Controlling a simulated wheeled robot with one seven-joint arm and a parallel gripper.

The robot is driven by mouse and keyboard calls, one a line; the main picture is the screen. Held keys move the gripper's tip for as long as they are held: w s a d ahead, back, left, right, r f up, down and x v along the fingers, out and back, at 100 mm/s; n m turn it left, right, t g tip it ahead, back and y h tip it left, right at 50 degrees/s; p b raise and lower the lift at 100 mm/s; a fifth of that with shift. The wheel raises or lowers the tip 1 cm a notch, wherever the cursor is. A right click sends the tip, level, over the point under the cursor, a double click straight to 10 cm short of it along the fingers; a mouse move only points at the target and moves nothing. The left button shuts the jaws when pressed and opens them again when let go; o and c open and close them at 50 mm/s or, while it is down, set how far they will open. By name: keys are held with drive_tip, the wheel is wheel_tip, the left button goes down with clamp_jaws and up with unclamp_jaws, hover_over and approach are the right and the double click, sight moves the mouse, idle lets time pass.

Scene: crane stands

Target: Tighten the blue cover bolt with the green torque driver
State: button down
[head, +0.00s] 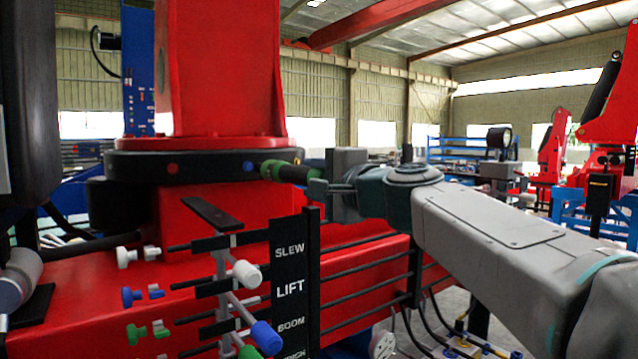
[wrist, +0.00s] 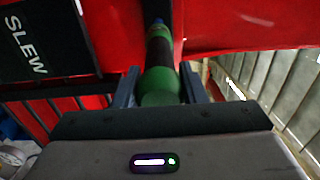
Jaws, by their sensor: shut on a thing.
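The blue cover bolt (head: 247,168) sits on the side of the black ring (head: 205,163) under the red crane column. The green torque driver (head: 272,170) has green ends and a black middle. My gripper (head: 318,185) is shut on it and holds it roughly level, its far green end right at the blue bolt. In the wrist view the driver (wrist: 160,80) lies between my two fingers (wrist: 160,88) and points away toward the blue bolt (wrist: 157,22). I cannot tell whether driver and bolt touch. A red bolt (head: 172,168) sits further left on the ring.
Below is a lever bank with white (head: 246,273), blue (head: 265,335) and green knobs and a black label plate (head: 290,290) reading SLEW, LIFT, BOOM. Black hoses run along the red beam (head: 90,285). Another red crane (head: 610,130) stands at right.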

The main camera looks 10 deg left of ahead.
sight(294, 173)
drive_tip(key=shift+p+x, duration=0.45)
drive_tip(key=shift+x, duration=2.8)
drive_tip(key=shift+w+a+r+b, duration=0.15)
drive_tip(key=shift+w+a+b, duration=0.05)
drive_tip(key=shift+b, duration=0.35)
idle(4.2)
